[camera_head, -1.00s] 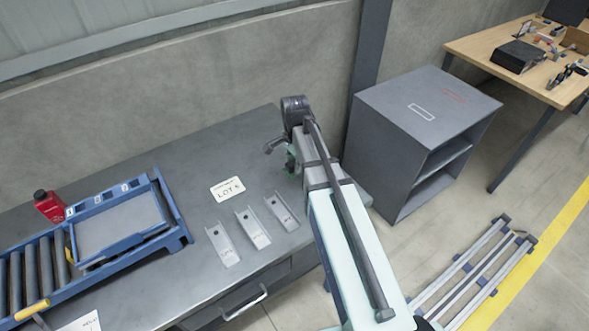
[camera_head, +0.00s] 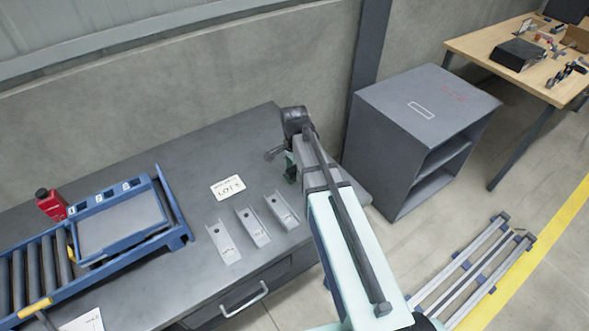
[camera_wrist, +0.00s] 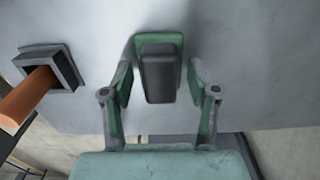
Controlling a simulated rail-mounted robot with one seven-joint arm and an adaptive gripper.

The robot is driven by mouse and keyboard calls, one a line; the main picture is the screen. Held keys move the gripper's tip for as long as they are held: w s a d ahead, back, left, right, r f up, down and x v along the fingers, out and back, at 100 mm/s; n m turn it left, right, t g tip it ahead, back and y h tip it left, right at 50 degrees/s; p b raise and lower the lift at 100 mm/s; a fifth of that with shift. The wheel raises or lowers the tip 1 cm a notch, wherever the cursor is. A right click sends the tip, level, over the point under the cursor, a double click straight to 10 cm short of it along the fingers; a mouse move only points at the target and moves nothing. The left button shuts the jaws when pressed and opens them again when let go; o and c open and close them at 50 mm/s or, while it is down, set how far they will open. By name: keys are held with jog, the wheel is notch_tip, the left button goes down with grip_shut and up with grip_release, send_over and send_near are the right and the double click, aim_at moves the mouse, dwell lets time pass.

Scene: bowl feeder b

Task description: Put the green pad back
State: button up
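The green pad (camera_wrist: 172,55) is in the wrist view, with a dark grey block (camera_wrist: 158,70) on its near face. It lies against a light grey surface, between and slightly beyond my fingertips. My gripper (camera_wrist: 158,82) is open, with one green-lined finger on each side of the block and narrow gaps showing. I cannot tell whether either finger touches it. In the head view my gripper (camera_head: 289,166) is low at the right end of the grey workbench (camera_head: 150,175), partly hidden by my arm. The green pad cannot be told apart there.
A square dark socket with an orange rod (camera_wrist: 30,95) is left in the wrist view. Several grey channel brackets (camera_head: 252,227) and a white label card (camera_head: 228,188) lie on the bench. A blue roller conveyor (camera_head: 180,236) is left; a grey cabinet (camera_head: 385,125) stands right.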

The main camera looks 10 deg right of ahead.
aim_at(295, 169)
notch_tip(295, 169, up, 12)
jog(key=b, duration=0.3)
jog(key=shift+r, duration=0.15)
dwell(0.4)
